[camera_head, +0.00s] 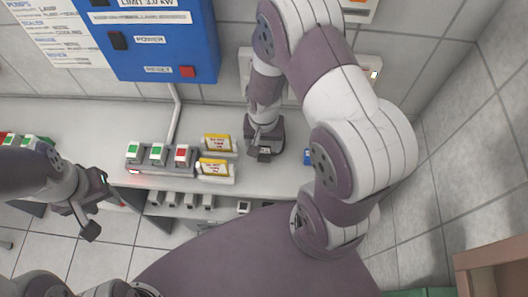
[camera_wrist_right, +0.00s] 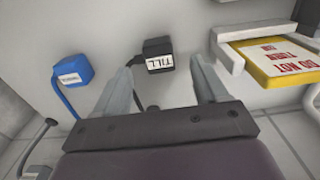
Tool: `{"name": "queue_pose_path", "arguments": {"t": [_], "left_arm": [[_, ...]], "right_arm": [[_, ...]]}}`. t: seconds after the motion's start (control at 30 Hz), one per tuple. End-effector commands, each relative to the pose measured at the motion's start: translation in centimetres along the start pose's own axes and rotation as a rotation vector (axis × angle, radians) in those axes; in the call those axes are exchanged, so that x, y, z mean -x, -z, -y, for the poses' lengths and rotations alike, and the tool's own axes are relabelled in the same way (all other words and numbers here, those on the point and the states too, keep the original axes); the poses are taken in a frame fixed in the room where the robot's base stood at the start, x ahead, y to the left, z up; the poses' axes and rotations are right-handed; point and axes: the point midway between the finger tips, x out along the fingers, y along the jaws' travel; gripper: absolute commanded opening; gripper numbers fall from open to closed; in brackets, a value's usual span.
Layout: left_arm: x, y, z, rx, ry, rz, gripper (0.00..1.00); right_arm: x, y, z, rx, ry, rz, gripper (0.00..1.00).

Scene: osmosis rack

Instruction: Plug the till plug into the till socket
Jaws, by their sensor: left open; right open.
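The black till plug (camera_wrist_right: 158,55), with a white TILL label, shows in the right wrist view on the pale counter. My right gripper (camera_wrist_right: 162,68) is open, with its two fingers on either side of the plug's near end; I cannot tell if they touch it. In the head view my right gripper (camera_head: 264,150) points down at the counter near the wall, and the plug is hard to make out there. My left gripper (camera_head: 96,205) is open and empty in front of the counter at the left. I cannot identify the till socket; my right arm covers part of the wall.
A blue plug (camera_wrist_right: 72,70) with a blue cord lies left of the till plug. Yellow DO NOT TURN signs (camera_head: 215,168) stand left of my right gripper. Switch blocks (camera_head: 157,155) sit further left. A blue panel (camera_head: 160,45) hangs on the tiled wall.

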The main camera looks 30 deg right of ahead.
Motion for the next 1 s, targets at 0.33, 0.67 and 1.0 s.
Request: {"name": "queue_pose_path", "arguments": {"t": [0.33,0.67,1.0], "left_arm": [[0.8,0.1,0.0,0.0,0.0,0.0,0.43],[0.8,0.1,0.0,0.0,0.0,0.0,0.43],[0.8,0.1,0.0,0.0,0.0,0.0,0.43]], "right_arm": [[-2.6,0.0,-0.1,0.0,-0.002,0.004,0.72],[-5.2,0.1,-0.1,0.0,0.0,0.001,0.72],[-5.2,0.1,-0.1,0.0,0.0,0.0,0.33]]}}
